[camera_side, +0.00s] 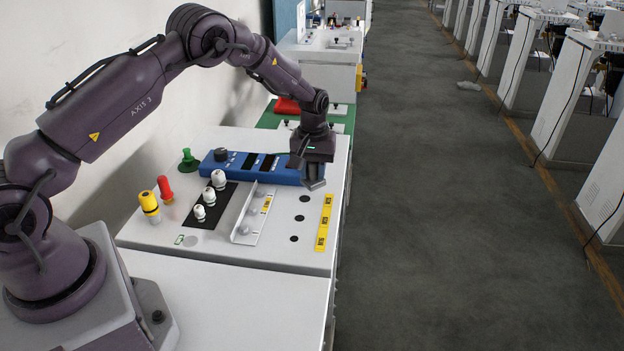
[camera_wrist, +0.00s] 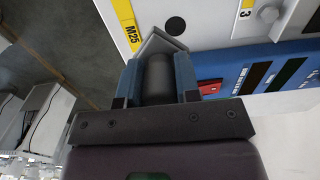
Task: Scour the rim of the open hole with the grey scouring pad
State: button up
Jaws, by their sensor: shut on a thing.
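My gripper (camera_side: 315,168) is over the far right part of the white panel (camera_side: 275,240). In the wrist view its two blue fingers (camera_wrist: 158,64) are shut on the grey scouring pad (camera_wrist: 155,41), which sticks out past the fingertips. The pad also shows below the gripper in the side view (camera_side: 314,184). In the side view, three dark holes (camera_side: 299,218) run in a row nearer the camera than the pad. I cannot tell whether the pad touches the panel.
Yellow labels (camera_side: 324,222) line the panel's right edge; one reads M25 (camera_wrist: 133,38). A blue instrument (camera_side: 238,166) lies behind, left of my gripper. An angled metal rail (camera_side: 246,220), white glands (camera_side: 209,196), and red (camera_side: 165,188) and yellow (camera_side: 149,203) parts stand further left.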

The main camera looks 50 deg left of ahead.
jog(key=shift+r, duration=1.85)
jog(key=shift+a, duration=0.1)
